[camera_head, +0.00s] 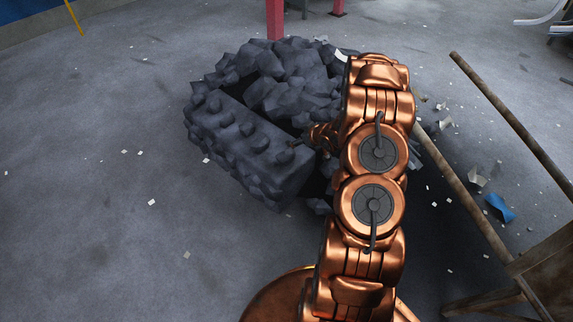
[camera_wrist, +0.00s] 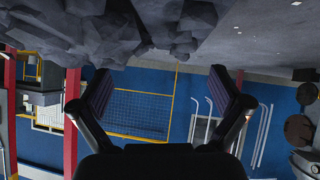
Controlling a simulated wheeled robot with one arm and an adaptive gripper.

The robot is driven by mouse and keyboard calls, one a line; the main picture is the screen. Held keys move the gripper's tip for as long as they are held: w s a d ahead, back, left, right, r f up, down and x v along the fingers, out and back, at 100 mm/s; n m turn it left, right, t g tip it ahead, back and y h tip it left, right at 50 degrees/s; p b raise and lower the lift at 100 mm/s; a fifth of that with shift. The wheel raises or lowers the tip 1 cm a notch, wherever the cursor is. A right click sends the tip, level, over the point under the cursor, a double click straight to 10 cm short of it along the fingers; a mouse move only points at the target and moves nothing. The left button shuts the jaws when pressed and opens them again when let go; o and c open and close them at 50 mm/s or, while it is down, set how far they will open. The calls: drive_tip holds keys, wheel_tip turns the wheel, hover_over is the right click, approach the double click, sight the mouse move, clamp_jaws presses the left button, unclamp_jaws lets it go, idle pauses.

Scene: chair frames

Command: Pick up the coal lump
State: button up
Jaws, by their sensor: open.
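Dark grey coal lumps lie heaped in a pile (camera_head: 290,80) on the floor in the head view. A large, knobbly, box-shaped dark mass (camera_head: 235,140) stands at the pile's front. I cannot tell which lump is the task's one. My copper arm reaches over the pile's right side and hides part of it. My gripper (camera_head: 303,142) is small and partly hidden by the arm there, close to the box-shaped mass's right end. In the wrist view my gripper (camera_wrist: 162,92) is open, with nothing between its fingers. Coal lumps (camera_wrist: 150,28) fill the upper left of that view, beyond the fingertips.
Wooden chair frame parts (camera_head: 510,120) lean at the right. A blue scrap (camera_head: 499,207) and pale chips litter the floor. A red post (camera_head: 274,20) stands behind the pile. The floor at left (camera_head: 80,180) is mostly clear.

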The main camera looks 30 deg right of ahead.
sight(286, 156)
drive_tip(key=f+y+b, duration=0.1)
drive_tip(key=f, duration=0.2)
drive_tip(key=s+a+f+t+b, duration=0.1)
drive_tip(key=f+b, duration=0.1)
drive_tip(key=f, duration=0.2)
drive_tip(key=s+f+t+y+b, duration=0.1)
drive_tip(key=f, duration=0.3)
drive_tip(key=shift+a+f+y+b, duration=0.1)
drive_tip(key=shift+a+y+b, duration=0.1)
drive_tip(key=shift+y+b, duration=0.1)
drive_tip(key=shift+t, duration=0.3)
drive_tip(key=b+x, duration=0.1)
drive_tip(key=x, duration=0.2)
drive_tip(key=b+x, duration=0.2)
drive_tip(key=x, duration=0.2)
drive_tip(key=shift+f, duration=0.4)
drive_tip(key=shift+w, duration=0.3)
drive_tip(key=shift+c, duration=0.3)
drive_tip(key=c, duration=1.2)
